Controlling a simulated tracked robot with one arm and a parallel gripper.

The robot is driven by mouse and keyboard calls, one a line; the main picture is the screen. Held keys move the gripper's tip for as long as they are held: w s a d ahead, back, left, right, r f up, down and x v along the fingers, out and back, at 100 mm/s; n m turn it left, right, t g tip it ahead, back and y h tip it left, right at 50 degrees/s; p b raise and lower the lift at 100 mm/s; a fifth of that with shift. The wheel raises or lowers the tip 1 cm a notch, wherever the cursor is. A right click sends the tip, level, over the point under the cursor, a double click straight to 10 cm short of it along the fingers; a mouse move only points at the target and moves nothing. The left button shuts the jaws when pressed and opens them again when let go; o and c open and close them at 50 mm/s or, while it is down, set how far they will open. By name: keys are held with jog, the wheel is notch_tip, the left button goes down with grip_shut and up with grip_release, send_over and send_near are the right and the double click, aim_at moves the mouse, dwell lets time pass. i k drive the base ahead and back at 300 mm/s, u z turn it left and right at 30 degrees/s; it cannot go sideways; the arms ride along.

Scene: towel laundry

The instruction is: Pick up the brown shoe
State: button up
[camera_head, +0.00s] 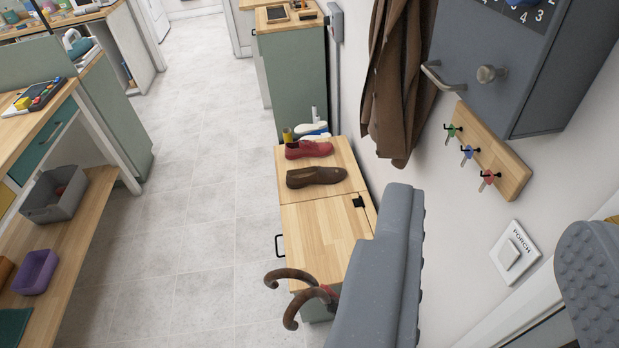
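The brown shoe (316,177) lies on the wooden top of a low cabinet (318,228) near the middle of the view. Its length runs left to right. A red shoe (309,149) lies just behind it, apart by a small gap. My gripper (498,212) is in the right foreground, with its two grey fingers wide apart and nothing between them. The fingers are closer to the camera than the shoe, and the shoe is to their left. The left finger covers part of the cabinet's right side.
Curved brown handles (290,283) stick up at the cabinet's front. Blue-and-white footwear (313,131) is behind the red shoe. A brown coat (397,80), a key rack (487,150) and a grey wall box (520,65) are on the right. The tiled floor (195,200) is clear.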

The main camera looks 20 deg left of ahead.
aim_at(296, 179)
jog(key=u, duration=1.85)
jog(key=i, duration=4.85)
jog(key=z, duration=0.15)
